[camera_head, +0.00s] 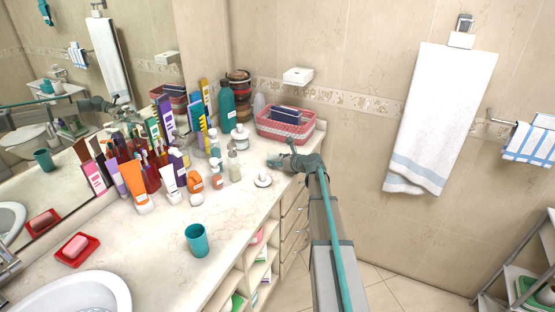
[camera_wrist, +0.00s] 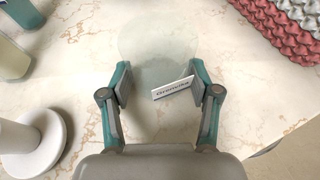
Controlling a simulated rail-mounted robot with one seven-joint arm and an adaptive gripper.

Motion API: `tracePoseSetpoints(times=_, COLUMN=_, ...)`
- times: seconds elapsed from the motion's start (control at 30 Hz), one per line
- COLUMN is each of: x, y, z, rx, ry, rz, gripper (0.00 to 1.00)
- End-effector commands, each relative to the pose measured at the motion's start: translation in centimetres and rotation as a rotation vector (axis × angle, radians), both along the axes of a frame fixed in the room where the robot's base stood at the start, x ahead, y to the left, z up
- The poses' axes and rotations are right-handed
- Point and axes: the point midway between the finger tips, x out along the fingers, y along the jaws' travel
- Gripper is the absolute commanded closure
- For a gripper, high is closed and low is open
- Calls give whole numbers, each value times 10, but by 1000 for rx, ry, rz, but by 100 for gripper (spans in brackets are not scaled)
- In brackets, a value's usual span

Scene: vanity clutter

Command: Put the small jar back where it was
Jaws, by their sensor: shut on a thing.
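My gripper (camera_head: 279,161) is low over the right end of the marble counter, in front of the pink basket. In the wrist view its two fingers (camera_wrist: 160,84) are closed on the sides of a small jar (camera_wrist: 158,45). The jar looks pale, round and see-through, with a white label bearing dark print on the side towards me. The counter's marble shows through it. I cannot tell whether its base touches the counter. In the head view I cannot make the jar out clearly at the gripper.
The pink woven basket (camera_head: 285,126) stands behind my gripper and shows top right in the wrist view (camera_wrist: 290,25). A white round-based item (camera_head: 263,180) is close on the left. Bottles and tubes crowd further left, with a teal cup (camera_head: 196,240) in front. The counter's edge is near.

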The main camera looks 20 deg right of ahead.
Motion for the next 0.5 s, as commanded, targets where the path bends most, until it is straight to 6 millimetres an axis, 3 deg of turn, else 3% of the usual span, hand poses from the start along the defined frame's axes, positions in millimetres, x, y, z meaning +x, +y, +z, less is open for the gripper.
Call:
tracePoseSetpoints(times=0.27, x=0, y=0, z=-2, rx=0, ry=0, rz=0, gripper=77)
tracePoseSetpoints(times=0.3, x=0, y=0, z=-3, rx=0, ry=0, rz=0, gripper=37)
tracePoseSetpoints(times=0.43, x=0, y=0, z=-2, rx=0, ry=0, rz=0, gripper=15)
tracePoseSetpoints(times=0.5, x=0, y=0, z=-2, rx=0, ry=0, rz=0, gripper=13)
